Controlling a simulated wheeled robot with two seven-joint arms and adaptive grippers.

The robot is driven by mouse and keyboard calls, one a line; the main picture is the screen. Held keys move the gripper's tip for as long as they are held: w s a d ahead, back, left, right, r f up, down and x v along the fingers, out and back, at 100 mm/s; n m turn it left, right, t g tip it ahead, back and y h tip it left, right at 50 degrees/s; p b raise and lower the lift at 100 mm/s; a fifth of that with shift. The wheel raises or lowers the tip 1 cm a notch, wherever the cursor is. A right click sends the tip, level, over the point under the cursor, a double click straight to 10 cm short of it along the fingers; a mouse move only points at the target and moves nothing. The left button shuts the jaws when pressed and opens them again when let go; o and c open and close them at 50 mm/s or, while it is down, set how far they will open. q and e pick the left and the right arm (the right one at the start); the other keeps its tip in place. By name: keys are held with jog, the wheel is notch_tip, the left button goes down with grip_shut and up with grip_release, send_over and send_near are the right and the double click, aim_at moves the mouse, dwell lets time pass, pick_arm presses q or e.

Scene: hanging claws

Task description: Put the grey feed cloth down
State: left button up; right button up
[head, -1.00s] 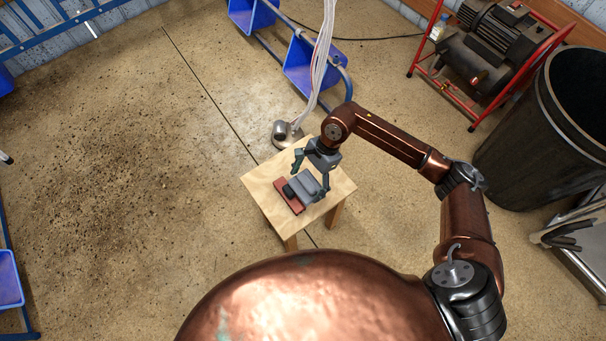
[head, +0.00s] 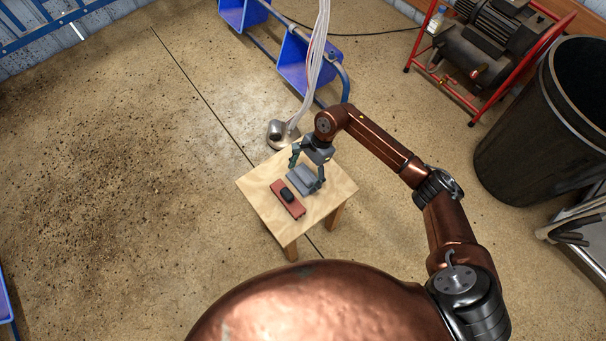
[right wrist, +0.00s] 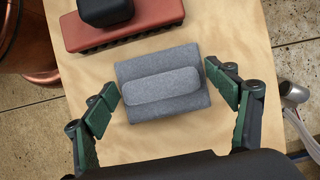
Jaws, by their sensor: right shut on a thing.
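The grey feed cloth (head: 300,181) is a folded pad with a raised roll along its middle. It is at or very near the top of the small wooden table (head: 258,189); I cannot tell whether it rests its weight there. In the right wrist view the cloth (right wrist: 163,90) sits between the two green and black fingers, apart from the red brush (right wrist: 150,22). My left gripper is not in view.
The red brush (head: 297,209) lies on the table beside the cloth, with a black block (head: 285,194) on top. A metal milking claw (head: 279,132) with pale hoses hangs just behind the table. A black bin (head: 530,140) and a red-framed compressor (head: 480,55) stand to the right.

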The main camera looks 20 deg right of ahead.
jog(key=o, duration=0.5)
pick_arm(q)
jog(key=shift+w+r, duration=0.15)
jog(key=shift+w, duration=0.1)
pick_arm(e)
jog(key=o, duration=0.5)
jog(key=shift+w+d+r, duration=0.1)
jog(key=shift+r, duration=0.25)
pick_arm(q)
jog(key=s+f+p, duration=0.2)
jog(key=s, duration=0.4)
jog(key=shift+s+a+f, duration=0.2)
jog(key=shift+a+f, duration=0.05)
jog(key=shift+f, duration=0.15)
pick_arm(e)
jog(key=v, duration=1.1)
jog(key=shift+r, duration=0.25)
